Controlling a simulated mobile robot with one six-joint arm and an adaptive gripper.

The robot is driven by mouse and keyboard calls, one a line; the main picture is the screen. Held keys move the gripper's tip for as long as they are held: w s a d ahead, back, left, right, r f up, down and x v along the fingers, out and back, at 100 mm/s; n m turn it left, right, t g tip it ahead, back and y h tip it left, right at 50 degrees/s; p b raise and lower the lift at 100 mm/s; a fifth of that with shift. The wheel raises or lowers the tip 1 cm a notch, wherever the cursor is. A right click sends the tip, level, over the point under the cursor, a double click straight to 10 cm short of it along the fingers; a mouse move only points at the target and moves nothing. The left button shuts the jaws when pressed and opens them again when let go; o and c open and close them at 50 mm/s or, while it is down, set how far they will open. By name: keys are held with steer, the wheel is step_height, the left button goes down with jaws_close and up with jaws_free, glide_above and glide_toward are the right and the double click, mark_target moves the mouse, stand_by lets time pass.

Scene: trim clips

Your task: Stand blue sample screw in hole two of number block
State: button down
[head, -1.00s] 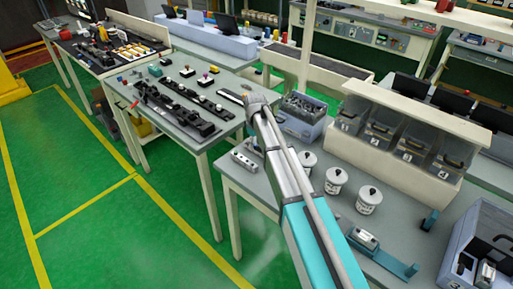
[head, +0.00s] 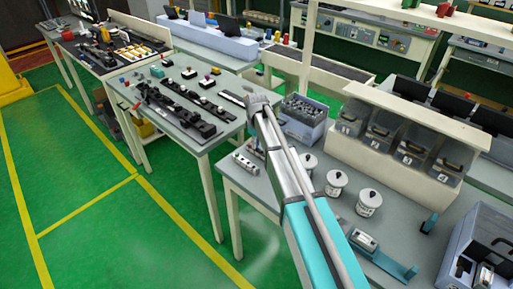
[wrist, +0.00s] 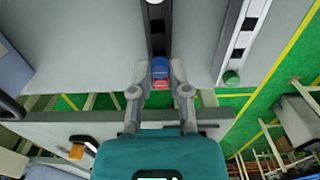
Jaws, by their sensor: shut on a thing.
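My gripper (wrist: 160,76) is shut on a small blue piece (wrist: 160,69), which shows between the fingertips in the wrist view. I take it for the blue sample screw; its shape is not clear. A red patch shows just below the blue; I cannot tell if it belongs to the same piece. In the head view my arm hides the gripper's fingers and the held piece. A grey block with holes (head: 245,163), likely the number block, lies at the left end of the near table, left of my arm. Its numbers are too small to read.
White lidded jars (head: 336,182) stand right of my arm on the near table. A grey bin of parts (head: 303,118) and clear numbered bins (head: 383,130) stand behind. Dark rails (head: 180,108) lie on the neighbouring table. A blue-grey crate (head: 480,250) is at the right.

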steer(key=shift+r+p, duration=1.75)
steer(key=shift+r, duration=0.1)
steer(key=s+a+n, duration=0.1)
steer(key=s, duration=0.1)
steer(key=s+a+n, duration=0.1)
steer(key=s+a, duration=0.1)
steer(key=s+a+n, duration=0.1)
steer(key=s+a, duration=0.1)
steer(key=shift+s, duration=0.2)
steer(key=shift+f+b, duration=2.3)
steer(key=shift+b, duration=0.05)
stand_by(1.2)
steer(key=c, duration=0.5)
jaws_free()
